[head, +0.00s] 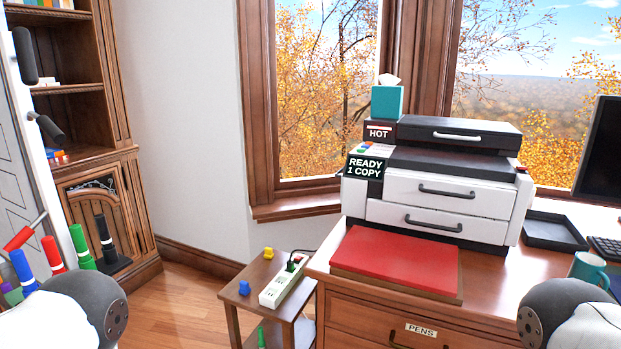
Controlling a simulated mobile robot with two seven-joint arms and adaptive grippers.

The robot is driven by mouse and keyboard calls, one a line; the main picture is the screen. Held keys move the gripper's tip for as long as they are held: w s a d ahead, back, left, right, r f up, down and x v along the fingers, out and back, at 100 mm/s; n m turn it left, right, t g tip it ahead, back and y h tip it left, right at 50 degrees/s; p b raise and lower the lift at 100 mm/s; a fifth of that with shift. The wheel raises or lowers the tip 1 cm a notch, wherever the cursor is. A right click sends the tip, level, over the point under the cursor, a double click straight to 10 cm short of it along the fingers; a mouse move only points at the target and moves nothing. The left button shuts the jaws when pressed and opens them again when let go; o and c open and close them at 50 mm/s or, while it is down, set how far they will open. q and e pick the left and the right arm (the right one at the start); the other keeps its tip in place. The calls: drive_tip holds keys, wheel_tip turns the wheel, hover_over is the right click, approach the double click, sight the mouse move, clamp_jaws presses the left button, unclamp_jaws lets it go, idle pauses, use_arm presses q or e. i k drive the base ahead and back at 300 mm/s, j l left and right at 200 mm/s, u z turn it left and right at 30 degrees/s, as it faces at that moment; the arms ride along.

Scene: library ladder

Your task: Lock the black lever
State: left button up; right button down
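A black lever (104,237) with a white band stands upright at the lower left, at the right end of a row of coloured levers. A dark block (119,264) shows by its lower part. Left of it are a green lever (80,243), a red lever (53,255) and a blue lever (22,268), also with bands. Another red handle (18,239) on a metal rod is tilted. The lower ends of the levers are partly hidden by my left arm. Only rounded arm parts of mine show at the bottom corners; neither gripper is visible.
A white panel (14,165) with black cylindrical handles stands at the left edge, before a wooden bookcase (125,170). A small side table (240,295) holds a power strip (285,285). The desk (500,285) at right carries a printer (450,195) and red pad (395,258).

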sight(52, 130)
drive_tip(key=u, duration=1.65)
